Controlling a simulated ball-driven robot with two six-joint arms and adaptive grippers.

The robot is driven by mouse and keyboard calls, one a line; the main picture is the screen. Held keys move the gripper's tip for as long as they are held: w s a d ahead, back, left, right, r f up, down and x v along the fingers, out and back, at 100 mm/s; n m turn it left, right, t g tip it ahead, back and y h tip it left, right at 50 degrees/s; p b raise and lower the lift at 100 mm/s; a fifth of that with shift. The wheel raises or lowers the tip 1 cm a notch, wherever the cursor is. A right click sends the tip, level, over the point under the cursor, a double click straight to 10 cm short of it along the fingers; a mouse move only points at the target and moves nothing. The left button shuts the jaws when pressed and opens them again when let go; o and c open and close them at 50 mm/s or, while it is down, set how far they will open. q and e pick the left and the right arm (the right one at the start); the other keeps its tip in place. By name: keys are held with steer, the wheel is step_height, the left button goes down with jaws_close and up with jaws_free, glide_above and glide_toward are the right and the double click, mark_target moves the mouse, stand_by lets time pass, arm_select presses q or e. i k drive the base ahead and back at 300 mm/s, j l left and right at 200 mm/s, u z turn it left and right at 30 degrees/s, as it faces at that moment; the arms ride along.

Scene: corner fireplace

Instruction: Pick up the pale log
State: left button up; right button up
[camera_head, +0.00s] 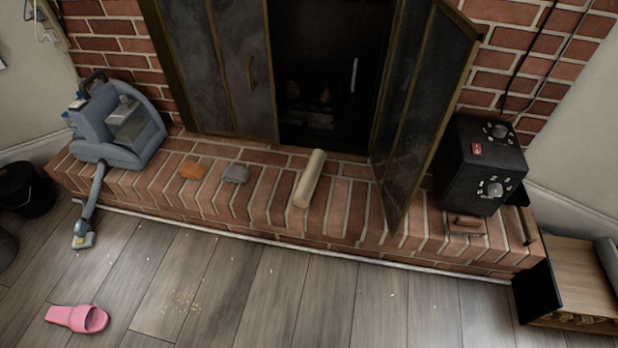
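The pale log (309,179) lies on the brick hearth (339,212) in front of the open part of the fireplace. It is a smooth, cream-coloured cylinder, lying with one end toward the firebox and the other toward the hearth's front edge. Nothing touches it from above. Neither of my grippers shows in the head view.
A folding fireplace door (423,110) stands open to the log's right. A blue-grey cleaning machine (117,125), a black box (480,165) and a pink slipper (78,318) are farther off.

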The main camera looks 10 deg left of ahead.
mark_target(308, 180)
steer(key=i+j+z, duration=0.1)
steer(key=j, duration=0.3)
steer(key=i+j+z, duration=0.15)
steer(key=i+j, duration=0.15)
steer(key=i+j+z, duration=0.1)
steer(key=j, duration=0.4)
steer(key=i+j+z, duration=0.15)
steer(key=j, duration=0.25)
steer(key=i+j+z, duration=0.1)
steer(key=j, duration=0.35)
steer(key=i+j+z, duration=0.15)
steer(key=j, duration=0.3)
